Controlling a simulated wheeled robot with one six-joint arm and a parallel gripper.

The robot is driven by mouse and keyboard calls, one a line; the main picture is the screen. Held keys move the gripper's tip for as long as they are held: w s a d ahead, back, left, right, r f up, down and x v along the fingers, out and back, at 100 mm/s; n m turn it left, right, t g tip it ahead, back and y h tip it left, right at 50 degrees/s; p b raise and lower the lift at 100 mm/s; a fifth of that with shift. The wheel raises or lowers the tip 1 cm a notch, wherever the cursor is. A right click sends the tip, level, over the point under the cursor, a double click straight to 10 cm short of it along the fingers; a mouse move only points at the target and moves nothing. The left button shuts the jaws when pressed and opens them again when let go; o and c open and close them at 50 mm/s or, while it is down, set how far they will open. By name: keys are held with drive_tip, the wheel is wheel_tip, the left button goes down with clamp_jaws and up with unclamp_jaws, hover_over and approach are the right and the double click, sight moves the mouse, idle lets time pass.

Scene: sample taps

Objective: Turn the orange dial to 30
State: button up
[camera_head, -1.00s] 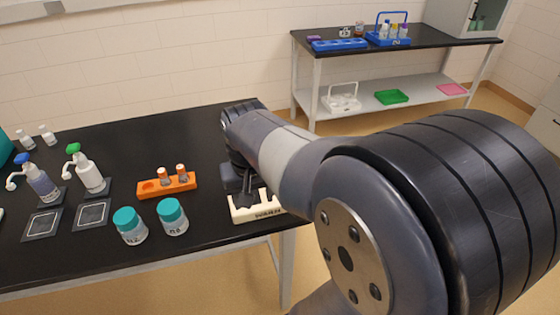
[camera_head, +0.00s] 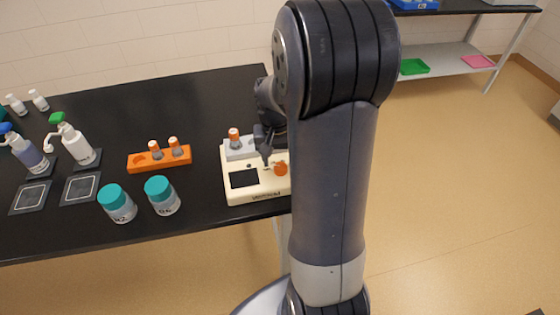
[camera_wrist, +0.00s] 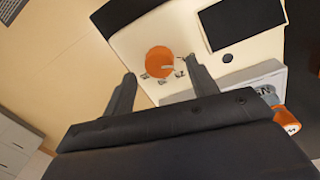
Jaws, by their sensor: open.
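The orange dial (camera_head: 281,170) sits on the front right of a cream device (camera_head: 240,197) with a dark screen (camera_head: 243,178). In the wrist view the dial (camera_wrist: 159,59) shows from above, with a pale pointer line and small marks along its near side, too small to read. My gripper (camera_wrist: 161,78) is open and empty. In the wrist view its two fingers stand left and right of the dial, with the dial just past the fingertips. In the head view my gripper (camera_head: 266,148) is over the device near the dial, partly hidden by my arm.
A grey block with an orange-capped vial (camera_head: 234,138) stands at the device's back. An orange rack (camera_head: 160,158) with two vials and two teal-capped jars (camera_head: 118,204) stand to the left. Pump bottles (camera_head: 73,142) are farther left. Black tabletop is clear behind the rack.

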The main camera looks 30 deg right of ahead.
drive_tip(key=shift+f, duration=1.15)
drive_tip(key=c, duration=1)
drive_tip(key=shift+o, duration=0.2)
